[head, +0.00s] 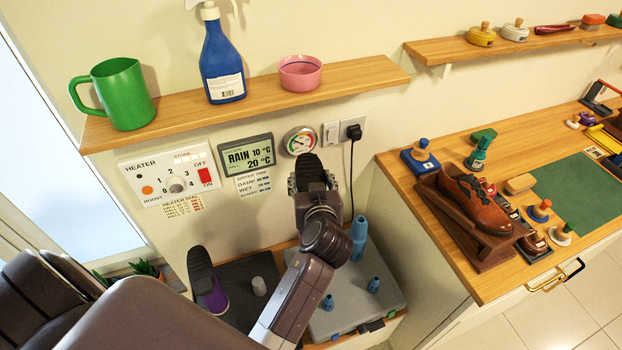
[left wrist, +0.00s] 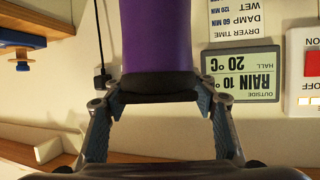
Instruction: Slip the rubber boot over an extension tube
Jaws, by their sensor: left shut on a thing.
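My left gripper (head: 312,188) is raised in front of the wall, above the boot dryer. It is shut on a rubber boot (head: 309,170), whose dark sole faces me in the head view. In the left wrist view the boot's purple shaft (left wrist: 158,38) with a black band sits between the fingers (left wrist: 160,100). A tall blue extension tube (head: 358,236) stands upright on the grey dryer top (head: 345,318), below and right of the gripper, apart from the boot. Another purple boot (head: 213,298) stands sole-up on the dark left part. My right gripper is not in view.
Two short blue nozzles (head: 327,303) (head: 374,285) and a grey stub (head: 259,286) stand on the dryer. A shelf (head: 250,100) with a green jug, blue bottle and pink bowl is above. A wooden counter (head: 455,252) with a brown shoe stands right.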

